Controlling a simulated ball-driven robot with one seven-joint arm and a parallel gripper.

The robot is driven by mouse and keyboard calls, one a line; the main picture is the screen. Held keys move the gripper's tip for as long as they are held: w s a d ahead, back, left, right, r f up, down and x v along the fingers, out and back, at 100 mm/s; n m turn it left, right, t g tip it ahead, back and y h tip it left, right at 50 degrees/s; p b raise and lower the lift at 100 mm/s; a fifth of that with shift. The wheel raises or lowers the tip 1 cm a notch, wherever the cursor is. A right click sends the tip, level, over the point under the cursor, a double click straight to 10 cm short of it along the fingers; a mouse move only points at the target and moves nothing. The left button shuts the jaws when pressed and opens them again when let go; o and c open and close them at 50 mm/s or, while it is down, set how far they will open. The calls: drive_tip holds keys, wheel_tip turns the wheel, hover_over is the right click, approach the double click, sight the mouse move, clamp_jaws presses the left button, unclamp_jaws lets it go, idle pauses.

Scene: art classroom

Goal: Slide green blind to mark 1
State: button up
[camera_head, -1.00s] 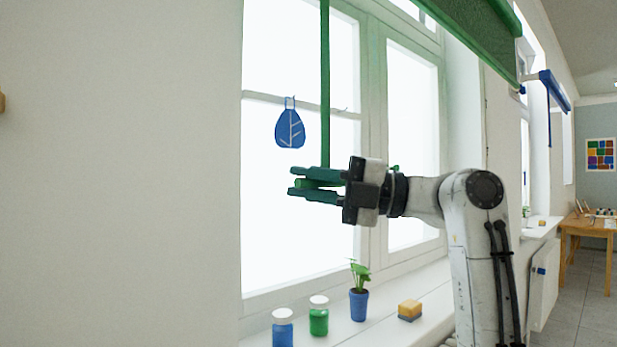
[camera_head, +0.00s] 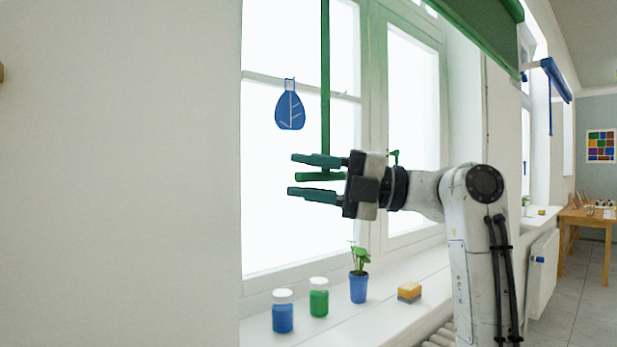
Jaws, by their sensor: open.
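The green blind (camera_head: 478,32) hangs rolled down partway at the upper right of the window. A green strap (camera_head: 325,85) runs down in front of the window and ends in a horizontal green bar (camera_head: 318,177). My gripper (camera_head: 315,176) is open, its two teal fingers above and below the bar, with gaps visible on both sides. The bar's right end is hidden behind my gripper's body. I see no mark 1 that I can make out.
A blue leaf ornament (camera_head: 290,106) hangs left of the strap.

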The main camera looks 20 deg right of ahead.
drive_tip(key=b+v, duration=0.1)
drive_tip(key=v, duration=0.9)
drive_tip(key=shift+s+d, duration=0.2)
drive_tip(key=shift+d, duration=0.15)
drive_tip(key=shift+f, duration=0.1)
